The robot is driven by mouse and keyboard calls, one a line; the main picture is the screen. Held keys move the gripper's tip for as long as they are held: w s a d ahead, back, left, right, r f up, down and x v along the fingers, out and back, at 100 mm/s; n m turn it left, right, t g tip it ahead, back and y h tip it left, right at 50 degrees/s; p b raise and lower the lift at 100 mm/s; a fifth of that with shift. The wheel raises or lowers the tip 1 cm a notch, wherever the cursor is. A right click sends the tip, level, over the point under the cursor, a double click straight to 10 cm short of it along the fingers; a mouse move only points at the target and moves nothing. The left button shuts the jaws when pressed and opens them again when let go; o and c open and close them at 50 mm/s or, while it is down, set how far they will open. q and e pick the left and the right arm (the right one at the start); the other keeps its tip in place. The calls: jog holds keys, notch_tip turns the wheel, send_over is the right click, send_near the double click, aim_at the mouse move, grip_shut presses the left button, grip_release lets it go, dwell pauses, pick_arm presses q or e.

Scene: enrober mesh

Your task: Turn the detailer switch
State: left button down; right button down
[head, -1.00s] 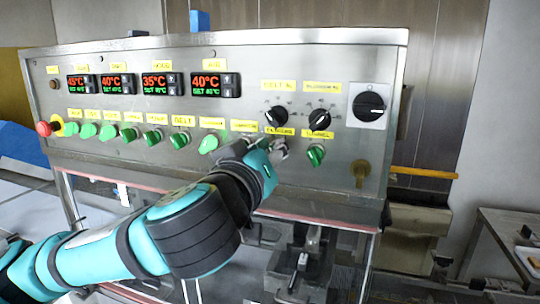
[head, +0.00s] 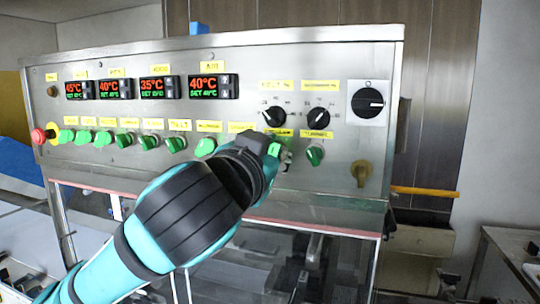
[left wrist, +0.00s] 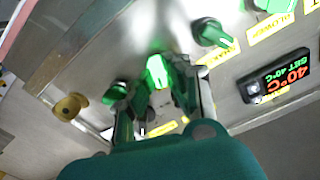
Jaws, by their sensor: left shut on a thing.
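The control panel (head: 100,165) carries a row of green rotary switches under yellow labels. My left gripper (head: 277,154) is at the panel face, shut on a lit green switch (head: 274,149) below the left black dial. In the left wrist view, which is upside down, the fingers (left wrist: 160,90) stand on either side of this glowing switch (left wrist: 156,68). Its label is too blurred to read, so I cannot confirm that it is the detailer. My wrist hides the neighbouring switch to the left in the head view. My right gripper is not in view.
The tunnel switch (head: 315,155) sits close on the right, with a brass knob (head: 361,173) beyond it. Two black dials (head: 318,117) are just above. A red stop button (head: 38,136) is at the far left. A rail sticks out below the panel.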

pick_arm(q)
jog(key=shift+m, duration=1.1)
jog(key=c, duration=1.4)
grip_release()
jog(key=shift+o, duration=0.2)
jog(key=v, duration=1.2)
